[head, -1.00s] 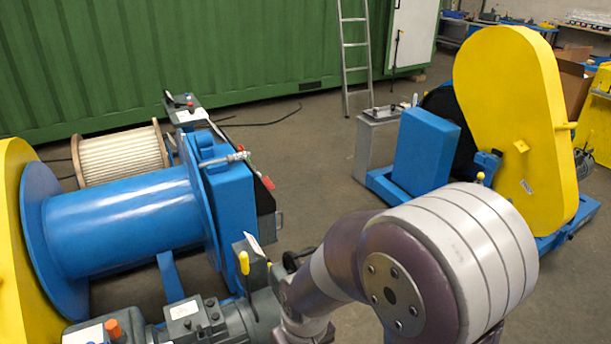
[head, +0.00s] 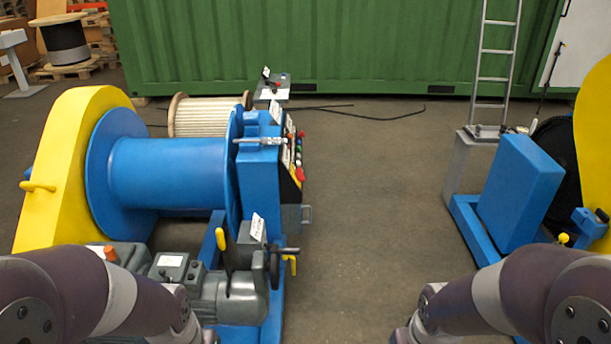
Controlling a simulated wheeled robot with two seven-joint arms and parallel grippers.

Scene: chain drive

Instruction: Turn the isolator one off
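No part in the head view can be read as isolator one; the labels are too small to read. A grey box (head: 272,94) with a dark handle and a red part stands behind the blue winch. A control panel (head: 294,150) with several coloured buttons is on the right side of the blue winch housing (head: 258,172). White tags hang near the panel and by the grey motor unit (head: 232,299). My two arms enter at the lower left and lower right, but both grippers are below the picture edge.
The winch's blue drum (head: 165,172) and yellow guard (head: 68,155) fill the left. A blue-framed machine (head: 520,187) stands at right, beside a grey pedestal (head: 468,165). A ladder (head: 493,65) leans on the green container (head: 350,45). The floor (head: 375,215) between the machines is clear.

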